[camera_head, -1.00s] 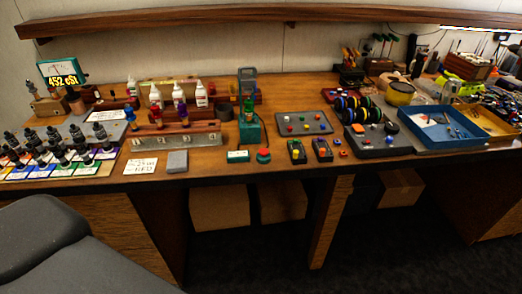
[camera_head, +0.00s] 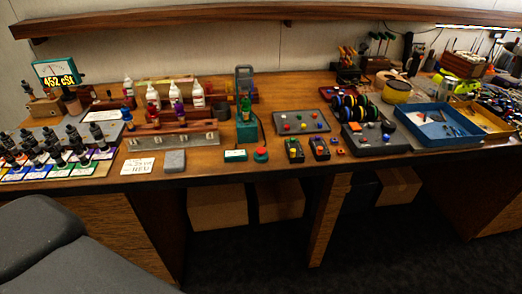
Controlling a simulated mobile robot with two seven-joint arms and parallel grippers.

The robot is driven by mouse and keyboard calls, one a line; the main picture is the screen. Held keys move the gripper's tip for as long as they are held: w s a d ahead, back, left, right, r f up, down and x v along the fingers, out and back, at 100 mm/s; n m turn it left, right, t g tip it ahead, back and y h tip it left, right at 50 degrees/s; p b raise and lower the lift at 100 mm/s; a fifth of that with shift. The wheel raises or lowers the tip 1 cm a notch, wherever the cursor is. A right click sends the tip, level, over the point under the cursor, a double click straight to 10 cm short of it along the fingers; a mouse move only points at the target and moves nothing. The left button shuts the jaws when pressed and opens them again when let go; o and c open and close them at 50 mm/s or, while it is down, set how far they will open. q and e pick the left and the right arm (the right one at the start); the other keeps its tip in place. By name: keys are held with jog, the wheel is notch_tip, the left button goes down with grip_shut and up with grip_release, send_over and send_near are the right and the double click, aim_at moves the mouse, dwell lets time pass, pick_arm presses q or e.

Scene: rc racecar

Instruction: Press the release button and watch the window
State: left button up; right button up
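A round red button (camera_head: 261,154) on a low green base sits at the front edge of the wooden bench, near the middle. A small green box with a pale label (camera_head: 235,155) is just left of it. Behind them stands a green device (camera_head: 246,130) with a dark grey upper part (camera_head: 244,79) and a cable at its right; any window on it is too small to make out. A lit display (camera_head: 59,76) reading about "452 cSt" stands at the far left. Neither of my grippers is in view, and nothing touches the button.
Several small dropper bottles (camera_head: 75,135) stand on coloured cards at the left. A grey block (camera_head: 174,161) and a written card (camera_head: 137,166) lie at the front edge. Two small dark boxes with coloured knobs (camera_head: 294,149) are right of the button. A blue tray (camera_head: 408,122) is further right.

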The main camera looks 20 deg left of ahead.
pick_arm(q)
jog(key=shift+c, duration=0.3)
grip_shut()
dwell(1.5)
